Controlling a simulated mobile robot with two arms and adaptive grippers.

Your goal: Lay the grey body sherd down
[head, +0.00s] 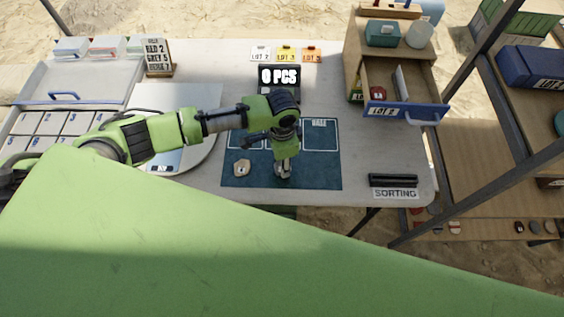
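My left arm reaches in from the left across the table. My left gripper (283,172) points down over the front middle of the dark teal mat (323,172). A small grey piece, which looks like the grey body sherd, shows at its fingertips. The fingers largely hide it, and I cannot tell whether it is gripped or touches the mat. A beige sherd (242,167) lies on the mat to the left of the gripper. My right gripper is not in view.
A small cabinet (358,50) stands at the right with its blue-fronted drawer (406,111) open. The mat's right part is clear.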

